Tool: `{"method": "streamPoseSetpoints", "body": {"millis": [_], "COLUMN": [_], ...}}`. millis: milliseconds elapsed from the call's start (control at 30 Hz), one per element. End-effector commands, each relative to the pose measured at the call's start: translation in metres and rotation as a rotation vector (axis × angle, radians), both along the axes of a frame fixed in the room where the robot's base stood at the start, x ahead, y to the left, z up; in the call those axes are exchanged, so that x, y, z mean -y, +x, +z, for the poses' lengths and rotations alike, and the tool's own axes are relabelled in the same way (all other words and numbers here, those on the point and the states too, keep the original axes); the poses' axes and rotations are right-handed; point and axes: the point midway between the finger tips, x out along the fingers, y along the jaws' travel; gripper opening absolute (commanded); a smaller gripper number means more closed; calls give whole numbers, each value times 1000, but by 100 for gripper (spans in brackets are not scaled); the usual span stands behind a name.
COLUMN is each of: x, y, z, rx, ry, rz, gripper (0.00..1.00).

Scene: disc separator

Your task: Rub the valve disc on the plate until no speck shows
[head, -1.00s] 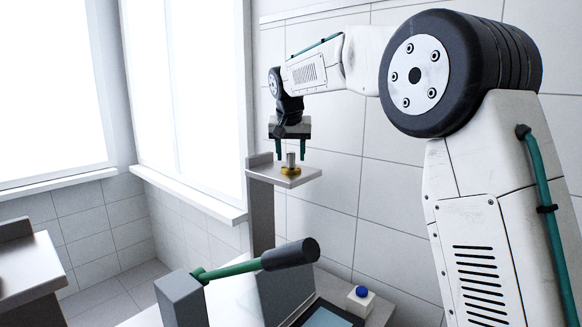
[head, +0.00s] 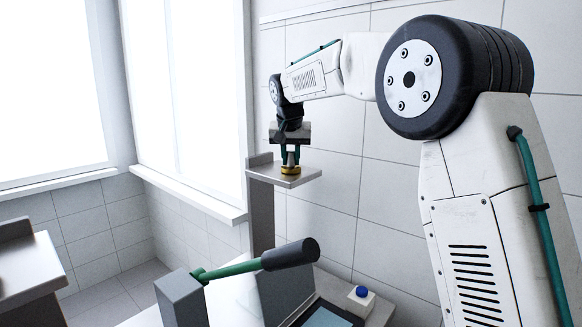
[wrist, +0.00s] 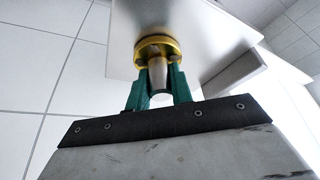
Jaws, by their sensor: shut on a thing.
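The valve disc (head: 291,169) is a brass-coloured disc with a grey metal stem on top. It sits on a small metal shelf plate (head: 300,182) by the wall. In the wrist view the disc (wrist: 168,42) lies against the plate (wrist: 205,22), with its stem (wrist: 158,75) toward me. My gripper (head: 290,160) is above the plate with its green fingers down around the stem. In the wrist view my gripper (wrist: 158,85) is shut on the stem, a finger on each side. The disc's underside is hidden, and no speck can be made out.
A lever with a green rod and dark grip (head: 290,254) stands in front on a grey block (head: 182,299). A dark-framed screen (head: 325,316) and a white box with a blue button (head: 361,298) are beside it. Another metal shelf (head: 27,268) is at far left.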

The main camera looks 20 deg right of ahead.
Motion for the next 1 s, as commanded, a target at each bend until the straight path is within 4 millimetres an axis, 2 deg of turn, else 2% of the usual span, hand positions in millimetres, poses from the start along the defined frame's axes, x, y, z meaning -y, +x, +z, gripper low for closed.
{"method": "streamPoseSetpoints", "body": {"millis": [700, 1000], "x": [0, 0], "y": [0, 0], "z": [50, 58], "rx": [1, 0], "ry": [1, 0], "rz": [-1, 0], "gripper": [0, 0]}}
